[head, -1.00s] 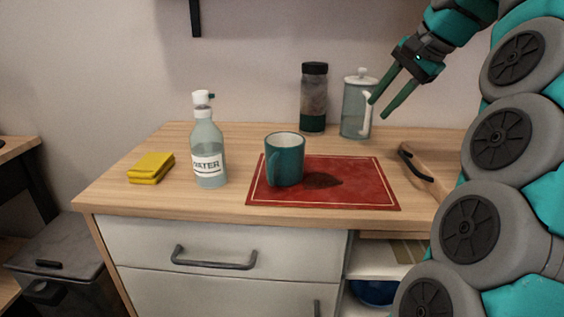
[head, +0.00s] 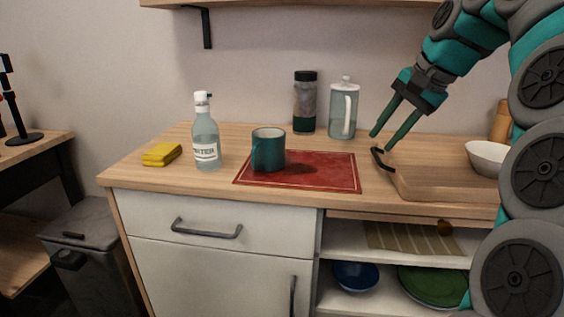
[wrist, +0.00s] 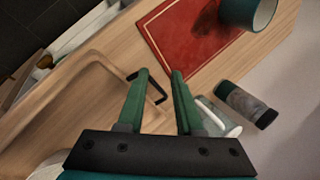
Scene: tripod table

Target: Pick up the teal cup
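In the wrist view the cup (wrist: 248,12) is cut off at the top right edge, on the red mat (wrist: 175,38). My gripper (head: 381,142) is open and empty above the counter, to the right of the cup and apart from it. Its two green fingers (wrist: 160,75) are spread in the wrist view, with nothing between them but counter and a bit of black handle.
A water bottle (head: 206,140) and yellow sponges (head: 161,155) stand left of the cup. A dark-lidded jar (head: 304,105) and a glass pitcher (head: 342,112) stand behind. A wooden tray (head: 440,182) with a black handle lies under my gripper, near a white bowl (head: 487,156).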

